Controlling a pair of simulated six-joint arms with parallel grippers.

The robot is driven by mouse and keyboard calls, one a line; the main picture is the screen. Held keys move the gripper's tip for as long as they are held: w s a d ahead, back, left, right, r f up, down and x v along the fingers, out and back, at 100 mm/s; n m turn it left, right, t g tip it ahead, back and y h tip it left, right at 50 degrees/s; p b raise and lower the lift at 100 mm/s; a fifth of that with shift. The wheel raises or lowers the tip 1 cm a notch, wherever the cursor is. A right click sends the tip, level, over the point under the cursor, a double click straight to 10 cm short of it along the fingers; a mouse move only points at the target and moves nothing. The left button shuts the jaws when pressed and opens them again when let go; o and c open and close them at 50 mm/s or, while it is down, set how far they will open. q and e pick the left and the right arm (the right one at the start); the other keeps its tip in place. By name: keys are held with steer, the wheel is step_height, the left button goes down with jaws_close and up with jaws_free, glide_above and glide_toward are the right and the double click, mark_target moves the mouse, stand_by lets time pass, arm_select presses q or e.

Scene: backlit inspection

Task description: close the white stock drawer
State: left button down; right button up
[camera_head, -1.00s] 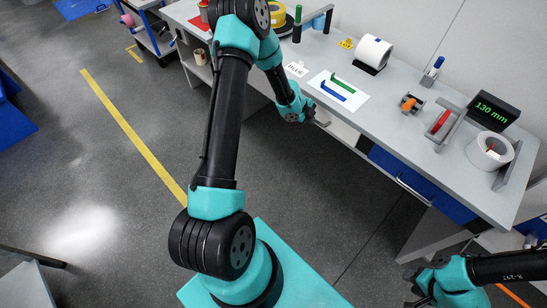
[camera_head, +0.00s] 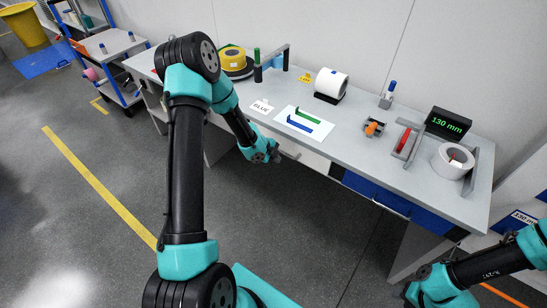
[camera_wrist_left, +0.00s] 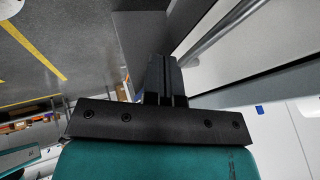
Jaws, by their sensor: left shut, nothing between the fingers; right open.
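The white stock drawer (camera_head: 305,158) is under the bench top, left of a blue drawer. In the head view my left arm covers part of its front, and how far it stands out is hard to tell. In the left wrist view its pale front (camera_wrist_left: 265,45) and long metal handle (camera_wrist_left: 225,32) run diagonally at the upper right. My left gripper (camera_head: 276,156) is shut and empty, in front of the drawer's left part; its fingers (camera_wrist_left: 165,78) point toward the handle side, and contact cannot be judged. My right gripper (camera_head: 408,292) is open and empty at lower right, away from the drawer.
The blue drawer (camera_head: 390,200) with a handle is right of the white one. Floor before the bench is clear.

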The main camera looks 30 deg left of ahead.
arm_select(q)
steer(key=v, duration=0.9)
steer(key=shift+r, duration=0.35)
steer(key=shift+s+a, duration=0.1)
steer(key=shift+s, duration=0.05)
steer(key=s+d+f+n+g, duration=0.2)
steer(key=s+d+f+n, duration=0.4)
steer(key=s+d+n, duration=0.3)
steer(key=s+d+f+n+g, duration=0.2)
steer(key=s+d+f+n, duration=0.5)
steer(key=d+n, duration=0.3)
steer(key=shift+s+d+y, duration=0.25)
steer(key=shift+s+y, duration=0.15)
steer(key=shift+s, duration=0.5)
steer(key=shift+f, duration=0.1)
